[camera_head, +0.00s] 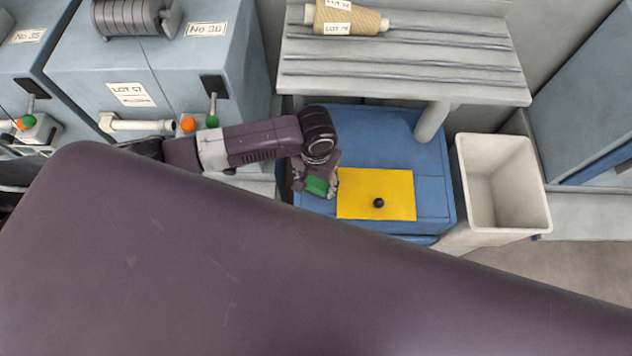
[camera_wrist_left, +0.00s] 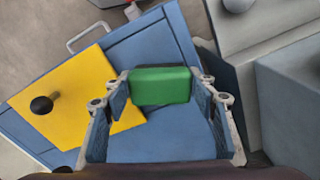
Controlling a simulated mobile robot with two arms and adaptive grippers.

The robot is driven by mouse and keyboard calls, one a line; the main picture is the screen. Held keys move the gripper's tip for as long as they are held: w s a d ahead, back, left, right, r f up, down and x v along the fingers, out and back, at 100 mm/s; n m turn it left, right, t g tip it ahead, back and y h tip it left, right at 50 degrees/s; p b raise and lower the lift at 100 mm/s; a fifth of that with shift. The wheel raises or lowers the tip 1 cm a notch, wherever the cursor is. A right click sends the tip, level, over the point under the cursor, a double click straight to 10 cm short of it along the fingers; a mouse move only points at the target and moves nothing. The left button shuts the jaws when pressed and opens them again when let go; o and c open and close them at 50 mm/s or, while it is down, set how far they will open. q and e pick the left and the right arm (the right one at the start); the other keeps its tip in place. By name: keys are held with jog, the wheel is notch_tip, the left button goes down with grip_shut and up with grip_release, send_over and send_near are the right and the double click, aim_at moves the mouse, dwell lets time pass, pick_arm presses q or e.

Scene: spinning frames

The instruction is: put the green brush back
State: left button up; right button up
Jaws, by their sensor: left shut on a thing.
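The green brush (camera_wrist_left: 160,86) shows as a green block between the fingers of my left gripper (camera_wrist_left: 162,95) in the left wrist view. The gripper is shut on it. In the head view the brush (camera_head: 317,186) shows as a small green patch under my left gripper (camera_head: 318,184), just left of a yellow panel. Both are over the blue cabinet (camera_head: 435,190). I cannot tell whether the brush touches the cabinet top. My right gripper is not in view.
The yellow panel (camera_head: 355,203) with a black knob (camera_head: 379,202) lies on the cabinet top. A cream bin (camera_head: 545,190) stands to the right. A grey slatted shelf (camera_head: 400,85) with a yarn cone (camera_head: 350,20) is behind. Blue-grey machines (camera_head: 230,60) stand at left.

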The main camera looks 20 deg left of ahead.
aim_at(316, 184)
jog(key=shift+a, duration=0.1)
pick_arm(q)
jog(key=o, duration=1.1)
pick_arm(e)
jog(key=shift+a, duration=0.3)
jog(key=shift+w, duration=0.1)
pick_arm(q)
notch_tip(316, 184, up, 12)
jog(key=shift+r+p, duration=0.1)
jog(key=shift+p, duration=0.35)
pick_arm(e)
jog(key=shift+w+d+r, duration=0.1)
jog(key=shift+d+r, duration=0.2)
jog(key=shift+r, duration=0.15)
pick_arm(q)
jog(key=shift+s, duration=0.1)
